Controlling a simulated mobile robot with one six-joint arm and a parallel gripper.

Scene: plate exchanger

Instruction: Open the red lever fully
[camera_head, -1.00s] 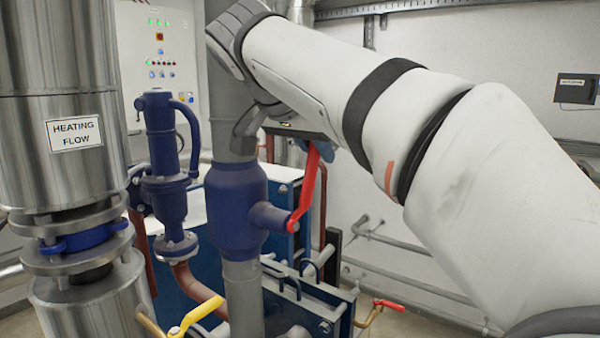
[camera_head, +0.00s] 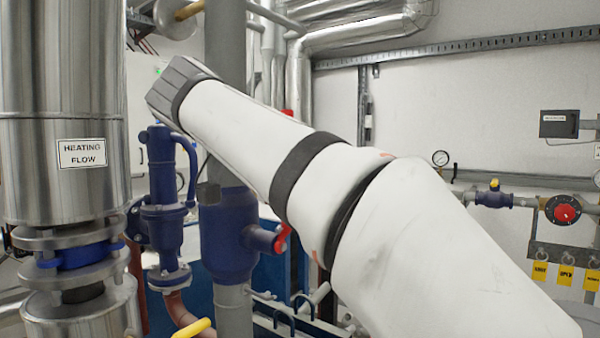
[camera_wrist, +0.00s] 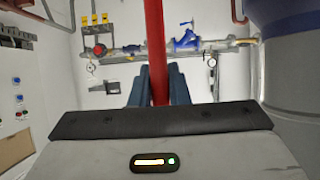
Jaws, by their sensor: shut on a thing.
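The red lever (camera_head: 282,238) is on the short side stub of a blue valve body (camera_head: 228,235) on a vertical grey pipe. In the head view only its lower end shows clearly; my arm hides most of the rest. In the wrist view the lever (camera_wrist: 155,50) is a long red bar running from the top edge down between two blue fingers. My gripper (camera_wrist: 157,82) is shut on it, with one finger on each side. In the head view my gripper is hidden behind my arm.
A steel column labelled "HEATING FLOW" (camera_head: 82,153) and a blue fitting (camera_head: 165,200) stand left of the valve. A yellow handle (camera_head: 195,328) is low in front. At the right wall are a pipe with a red-faced dial (camera_head: 563,212) and yellow tags (camera_head: 565,273).

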